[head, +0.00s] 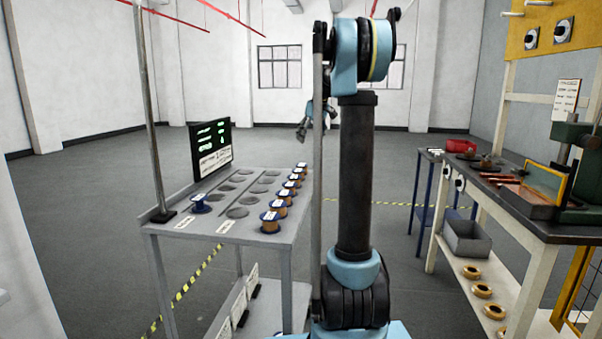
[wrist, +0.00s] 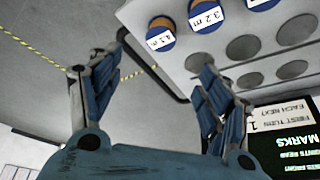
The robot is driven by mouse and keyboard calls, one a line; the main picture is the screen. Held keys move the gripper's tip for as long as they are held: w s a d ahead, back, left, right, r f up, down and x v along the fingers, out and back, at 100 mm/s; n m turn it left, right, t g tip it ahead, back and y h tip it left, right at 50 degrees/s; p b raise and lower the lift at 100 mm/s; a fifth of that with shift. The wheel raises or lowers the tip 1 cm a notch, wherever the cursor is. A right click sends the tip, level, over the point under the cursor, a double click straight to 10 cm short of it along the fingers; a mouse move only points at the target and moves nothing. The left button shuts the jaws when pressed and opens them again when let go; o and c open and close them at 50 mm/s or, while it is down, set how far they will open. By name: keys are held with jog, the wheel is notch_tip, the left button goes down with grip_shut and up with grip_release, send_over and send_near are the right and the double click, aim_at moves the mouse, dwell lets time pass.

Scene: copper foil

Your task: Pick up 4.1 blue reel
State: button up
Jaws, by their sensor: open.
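The 4.1 blue reel (wrist: 161,37) shows in the wrist view, with a blue rim, copper winding and a white label reading 4.1 m. It stands at the end of a row, near the corner of the grey table (wrist: 135,17). In the head view it appears to be the farthest reel (head: 301,166) of the row, though that label is too small to read. My gripper (wrist: 160,62) is open and empty, its fingers spread either side below the reel in the wrist picture, not touching it. In the head view my gripper (head: 304,128) hangs beyond the table's far end, partly hidden by my arm.
A 3.2 reel (wrist: 208,14) stands next to it, with several more along the table's right edge. A screen (head: 211,148) stands at the left edge; empty grey discs (head: 237,212) mark the middle. A post (head: 148,100) rises at left. A workbench (head: 500,190) stands right.

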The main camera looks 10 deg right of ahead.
send_over(302, 164)
jog(key=s, duration=0.3)
jog(key=f, duration=0.9)
jog(key=shift+w+d+f, duration=0.1)
jog(key=shift+w+d, duration=0.05)
jog(key=shift+d, duration=0.15)
jog(key=shift+x, duration=3.05)
jog(key=shift+d, duration=0.1)
jog(key=c, duration=1.1)
